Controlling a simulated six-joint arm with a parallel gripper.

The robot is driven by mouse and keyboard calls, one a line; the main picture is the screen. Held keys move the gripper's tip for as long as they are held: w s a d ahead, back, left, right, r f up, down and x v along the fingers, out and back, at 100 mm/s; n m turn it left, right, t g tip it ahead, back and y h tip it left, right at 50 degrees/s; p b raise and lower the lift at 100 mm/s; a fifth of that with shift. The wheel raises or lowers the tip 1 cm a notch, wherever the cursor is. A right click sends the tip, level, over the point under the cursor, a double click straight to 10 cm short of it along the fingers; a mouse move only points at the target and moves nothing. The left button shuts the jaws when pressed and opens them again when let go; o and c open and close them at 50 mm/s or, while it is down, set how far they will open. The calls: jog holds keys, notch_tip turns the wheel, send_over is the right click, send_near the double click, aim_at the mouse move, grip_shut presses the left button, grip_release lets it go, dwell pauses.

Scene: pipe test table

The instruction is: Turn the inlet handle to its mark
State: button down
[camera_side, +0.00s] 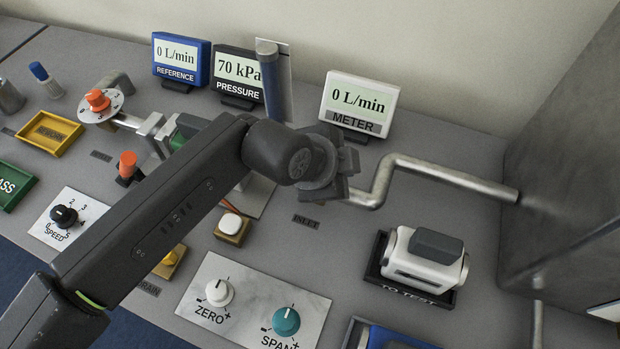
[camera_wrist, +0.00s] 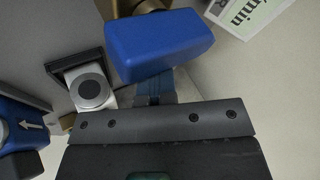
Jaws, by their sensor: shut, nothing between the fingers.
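My gripper (camera_side: 335,165) is shut and empty above the pipe line, just behind the INLET label (camera_side: 305,222). In the side view my arm and gripper cover that spot, so no inlet handle shows there. In the wrist view a blue block-shaped handle (camera_wrist: 158,45) on a brass-coloured body lies just beyond my gripper (camera_wrist: 155,97); it appears to be the inlet handle. The fingertips are mostly hidden, and I cannot tell whether they touch the handle. I cannot make out the mark.
A bent metal pipe (camera_side: 440,172) runs right from my gripper to a grey housing (camera_side: 565,170). The METER display (camera_side: 358,103) stands behind and reads 0 L/min. A white meter (camera_side: 425,260) sits in the TO TEST tray. The ZERO and SPAN knob plate (camera_side: 245,318) lies in front.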

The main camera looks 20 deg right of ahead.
jog(key=shift+w+a+f, duration=0.1)
jog(key=shift+w+a, duration=0.1)
jog(key=shift+a, duration=0.05)
